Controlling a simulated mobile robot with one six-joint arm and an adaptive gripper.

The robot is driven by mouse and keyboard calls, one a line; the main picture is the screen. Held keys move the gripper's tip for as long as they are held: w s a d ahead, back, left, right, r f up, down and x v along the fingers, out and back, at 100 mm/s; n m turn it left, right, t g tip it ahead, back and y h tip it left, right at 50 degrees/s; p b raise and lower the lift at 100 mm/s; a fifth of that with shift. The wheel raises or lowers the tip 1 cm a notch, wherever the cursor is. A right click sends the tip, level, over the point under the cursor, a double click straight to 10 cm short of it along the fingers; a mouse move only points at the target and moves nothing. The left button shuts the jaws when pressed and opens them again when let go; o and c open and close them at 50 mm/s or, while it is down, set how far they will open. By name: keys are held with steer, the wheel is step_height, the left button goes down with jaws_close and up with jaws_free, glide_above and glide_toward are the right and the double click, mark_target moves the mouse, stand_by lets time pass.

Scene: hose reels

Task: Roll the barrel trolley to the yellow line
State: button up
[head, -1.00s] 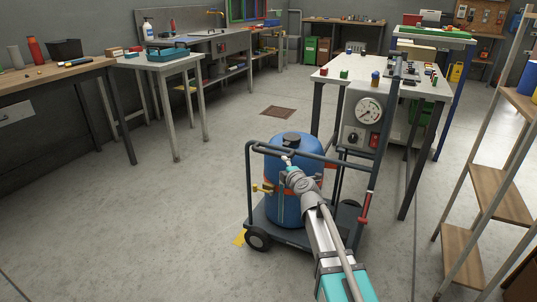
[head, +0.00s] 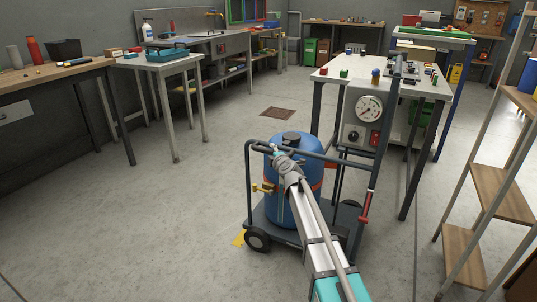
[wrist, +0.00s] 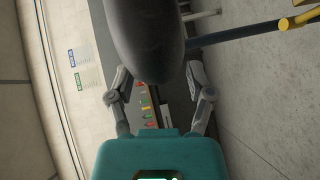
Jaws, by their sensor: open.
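The barrel trolley (head: 285,232) stands upright on the floor, with a dark tubular frame, black wheels and a blue barrel (head: 283,205) on its deck. My gripper (head: 275,151) is at the near side of the trolley's top handle rail (head: 318,153), in front of the barrel. In the wrist view my gripper (wrist: 158,70) has its two fingers spread, with a dark rounded bar (wrist: 147,35) in front of and between them. I cannot tell whether they touch it. A yellow floor mark (head: 239,238) shows beside the trolley's left wheel; most of it is hidden.
A white-topped bench with a gauge box (head: 362,122) stands close behind the trolley at right. A wooden shelf rack (head: 498,195) is at far right. Tables (head: 165,62) line the left. Open floor (head: 130,225) lies left of the trolley, with a drain grate (head: 277,113) beyond.

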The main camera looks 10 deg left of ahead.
steer(key=shift+w+a+f, duration=0.1)
steer(key=shift+w+a, duration=0.25)
steer(key=shift+w, duration=0.3)
jaws_close()
